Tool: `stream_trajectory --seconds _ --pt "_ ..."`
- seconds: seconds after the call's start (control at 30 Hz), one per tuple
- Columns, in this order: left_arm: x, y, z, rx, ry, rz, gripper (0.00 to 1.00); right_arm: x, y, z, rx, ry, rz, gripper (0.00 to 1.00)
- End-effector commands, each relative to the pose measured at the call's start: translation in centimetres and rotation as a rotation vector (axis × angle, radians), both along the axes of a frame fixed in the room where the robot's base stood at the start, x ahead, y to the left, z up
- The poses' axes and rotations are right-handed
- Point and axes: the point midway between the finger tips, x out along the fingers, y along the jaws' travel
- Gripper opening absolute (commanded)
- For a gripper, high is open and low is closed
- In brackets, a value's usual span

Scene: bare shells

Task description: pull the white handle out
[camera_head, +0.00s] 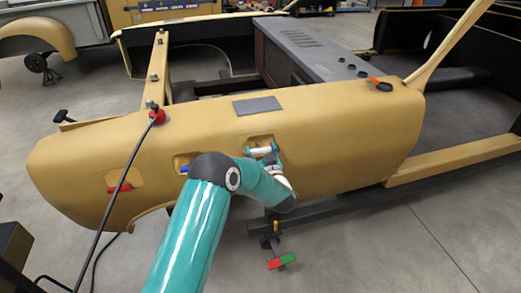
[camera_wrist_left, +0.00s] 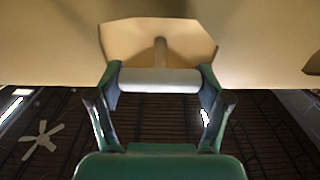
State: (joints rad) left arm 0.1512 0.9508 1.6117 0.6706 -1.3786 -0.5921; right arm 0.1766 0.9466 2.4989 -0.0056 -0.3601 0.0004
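The white handle (camera_head: 260,151) is a short bar in a recess of the tan shell's side. In the left wrist view the white handle (camera_wrist_left: 160,81) lies crosswise on a thin stem that comes from the recess (camera_wrist_left: 140,42). My left gripper (camera_head: 262,150) has one finger at each end of the bar. In the left wrist view both fingertips of the left gripper (camera_wrist_left: 160,76) meet the bar's ends with no gap showing, so it looks shut on the bar. The fingers hide the ends themselves. My right gripper is not in view.
The tan shell (camera_head: 350,130) also bears a red handle (camera_head: 120,188), a blue handle (camera_head: 181,163), a red knob (camera_head: 157,116) and an orange lever (camera_head: 375,81). A red and green part (camera_head: 281,262) sits below. Grey floor (camera_head: 400,235) is open at the lower right.

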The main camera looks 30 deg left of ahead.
Motion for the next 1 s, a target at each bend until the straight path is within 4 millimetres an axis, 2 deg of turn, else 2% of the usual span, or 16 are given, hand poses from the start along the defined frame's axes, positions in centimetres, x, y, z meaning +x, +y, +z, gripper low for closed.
stream_trajectory --seconds 0.03,0.2,0.27,0.37,0.53,0.77,0.8,0.93,1.0 --pt "0.0 -0.1 0.0 0.0 0.0 -0.002 0.5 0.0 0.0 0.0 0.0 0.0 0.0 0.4" --pt "0.1 -0.1 0.0 0.0 0.0 -0.003 0.22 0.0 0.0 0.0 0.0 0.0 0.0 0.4" --pt "0.1 -0.1 0.0 0.001 -0.001 -0.004 0.15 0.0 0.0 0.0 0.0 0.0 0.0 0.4" --pt "0.0 -0.5 0.0 0.0 -0.001 -0.005 0.15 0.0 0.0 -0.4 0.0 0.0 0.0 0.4" --pt "-0.5 -2.3 0.3 0.001 0.001 -0.01 0.15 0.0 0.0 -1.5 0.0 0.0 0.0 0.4" --pt "-0.5 -2.4 0.6 0.001 0.002 -0.01 0.15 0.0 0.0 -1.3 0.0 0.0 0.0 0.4" --pt "-0.5 -2.4 0.6 0.001 0.002 -0.01 0.79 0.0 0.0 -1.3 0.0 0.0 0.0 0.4" --pt "-0.6 -2.3 0.6 0.0 0.001 -0.009 1.0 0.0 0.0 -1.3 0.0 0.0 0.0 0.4" --pt "-0.6 -2.2 0.6 0.0 0.001 -0.007 1.0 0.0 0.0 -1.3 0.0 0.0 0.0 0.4"
